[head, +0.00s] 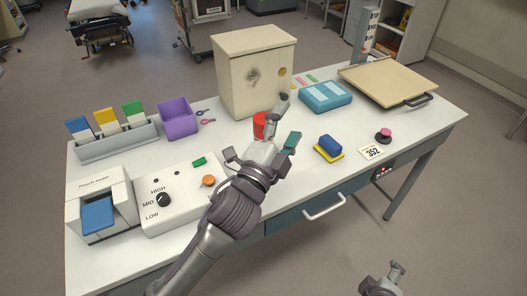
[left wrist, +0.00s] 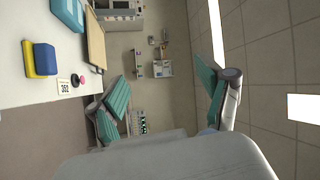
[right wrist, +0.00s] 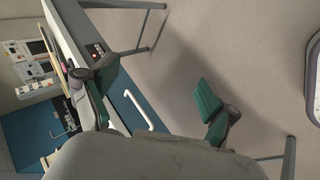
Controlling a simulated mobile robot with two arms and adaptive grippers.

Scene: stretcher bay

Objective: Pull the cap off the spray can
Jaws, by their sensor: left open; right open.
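A red rounded thing (head: 261,123), which looks like part of the spray can or its cap, stands on the white table in the head view. My left gripper hides its lower part, so cap and can cannot be told apart. My left gripper (head: 286,121) is open and appears in front of and just right of it in the picture; contact cannot be judged. In the left wrist view its teal fingers (left wrist: 161,92) are apart with nothing between them. My right gripper (head: 390,279) is low, off the table's front. Its fingers (right wrist: 157,90) are apart and empty.
A cream cabinet (head: 253,75) stands behind the red thing. A control box (head: 180,202), pouch sealer (head: 97,203) and purple bin (head: 177,119) are left. A teal case (head: 325,96), beige tray (head: 388,80) and blue-yellow sponge (head: 329,148) are right.

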